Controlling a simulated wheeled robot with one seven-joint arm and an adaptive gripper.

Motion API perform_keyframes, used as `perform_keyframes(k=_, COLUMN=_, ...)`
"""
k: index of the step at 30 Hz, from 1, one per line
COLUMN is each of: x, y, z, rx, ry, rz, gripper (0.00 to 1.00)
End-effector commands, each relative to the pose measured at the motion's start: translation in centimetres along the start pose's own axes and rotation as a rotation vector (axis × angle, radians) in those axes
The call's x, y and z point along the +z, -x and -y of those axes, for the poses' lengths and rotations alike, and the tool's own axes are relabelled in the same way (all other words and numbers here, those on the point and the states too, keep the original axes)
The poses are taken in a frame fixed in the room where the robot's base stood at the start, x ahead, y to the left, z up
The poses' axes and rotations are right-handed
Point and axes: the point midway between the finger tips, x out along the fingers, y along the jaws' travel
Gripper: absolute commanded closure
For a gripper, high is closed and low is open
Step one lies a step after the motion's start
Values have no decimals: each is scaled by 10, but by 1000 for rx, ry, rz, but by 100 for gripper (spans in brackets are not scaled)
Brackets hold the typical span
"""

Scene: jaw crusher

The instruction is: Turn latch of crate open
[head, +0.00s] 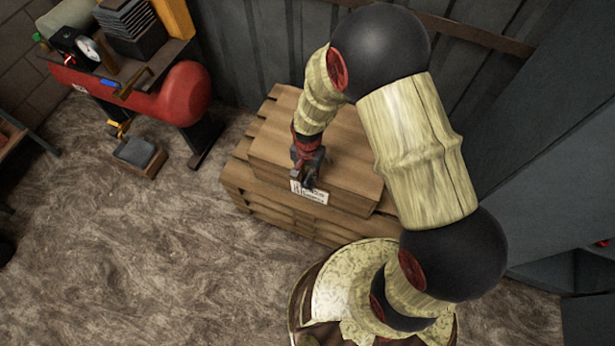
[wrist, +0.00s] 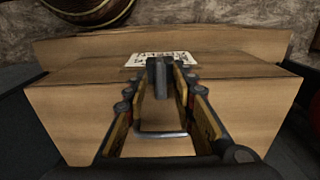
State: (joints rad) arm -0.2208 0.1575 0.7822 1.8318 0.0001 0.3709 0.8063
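The wooden crate (head: 340,150) is made of brown boards and stands on the floor against the wall. It fills the wrist view (wrist: 70,105), with its white label (wrist: 160,58) beyond my fingertips. My gripper (head: 308,178) is over the crate's top, near the edge with the label. In the wrist view my gripper's (wrist: 161,76) dark fingertips are together, and I cannot make out anything between them. A thin silver bar (wrist: 161,134) shows between the fingers; I cannot tell what it belongs to. I cannot make out the latch in either view.
A red tank (head: 185,93) with a cluttered top stands at the upper left. A small box (head: 139,155) lies on the floor near it. Grey metal walls (head: 270,45) rise close behind and right of the crate. The floor at left is open.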

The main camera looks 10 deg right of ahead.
Motion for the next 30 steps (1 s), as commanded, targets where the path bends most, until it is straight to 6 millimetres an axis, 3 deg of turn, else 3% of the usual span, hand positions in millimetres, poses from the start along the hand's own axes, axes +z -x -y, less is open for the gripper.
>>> perform_keyframes(k=10, x=0, y=-8, z=0, rx=-1, ry=0, rz=-1, gripper=74)
perform_keyframes(k=24, x=0, y=-8, z=0, rx=-1, ry=0, rz=-1, gripper=100)
perform_keyframes(k=30, x=0, y=-8, z=0, rx=-1, ry=0, rz=-1, gripper=100)
